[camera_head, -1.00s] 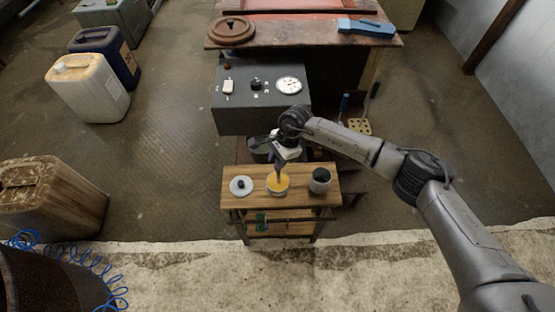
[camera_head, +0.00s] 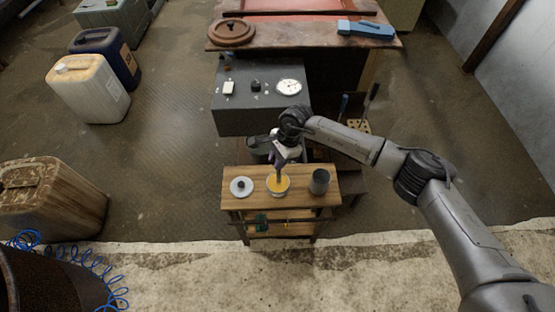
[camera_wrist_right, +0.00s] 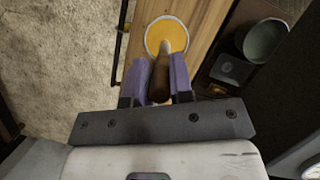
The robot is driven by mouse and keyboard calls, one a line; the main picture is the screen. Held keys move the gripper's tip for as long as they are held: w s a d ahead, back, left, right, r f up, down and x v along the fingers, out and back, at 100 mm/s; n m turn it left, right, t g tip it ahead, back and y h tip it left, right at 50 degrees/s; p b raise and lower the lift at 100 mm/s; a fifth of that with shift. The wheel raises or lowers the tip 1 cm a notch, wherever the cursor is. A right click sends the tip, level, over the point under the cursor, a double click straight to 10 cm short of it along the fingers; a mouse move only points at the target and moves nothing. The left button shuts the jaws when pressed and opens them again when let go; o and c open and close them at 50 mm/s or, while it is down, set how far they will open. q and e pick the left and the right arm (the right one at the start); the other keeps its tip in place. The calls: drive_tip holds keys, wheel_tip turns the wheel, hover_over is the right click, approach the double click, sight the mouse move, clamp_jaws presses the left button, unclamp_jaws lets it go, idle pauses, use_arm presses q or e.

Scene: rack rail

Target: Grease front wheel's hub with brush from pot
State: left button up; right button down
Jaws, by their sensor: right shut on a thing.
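The pot of yellow grease (camera_head: 278,190) stands on the small wooden table, and it also shows in the right wrist view (camera_wrist_right: 178,30). My right gripper (camera_head: 280,165) is right above the pot. In the right wrist view its purple fingers (camera_wrist_right: 161,84) are shut on the brush's brown handle (camera_wrist_right: 162,72). The brush points down at the grease; its bristle end is at or in the pot, and I cannot tell how deep. A white lid with a dark knob (camera_head: 241,186) lies left of the pot. I cannot make out the front wheel or its hub. My left gripper is not in view.
A dark empty cup (camera_head: 320,181) stands right of the pot on the wooden table (camera_head: 258,206). A grey control box (camera_head: 262,110) with a gauge stands behind. A workbench (camera_head: 300,38) is at the back. Canisters (camera_head: 88,90) stand on the left floor.

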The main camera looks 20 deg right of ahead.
drive_tip(key=shift+r+p, duration=1.4)
drive_tip(key=shift+r, duration=1.5)
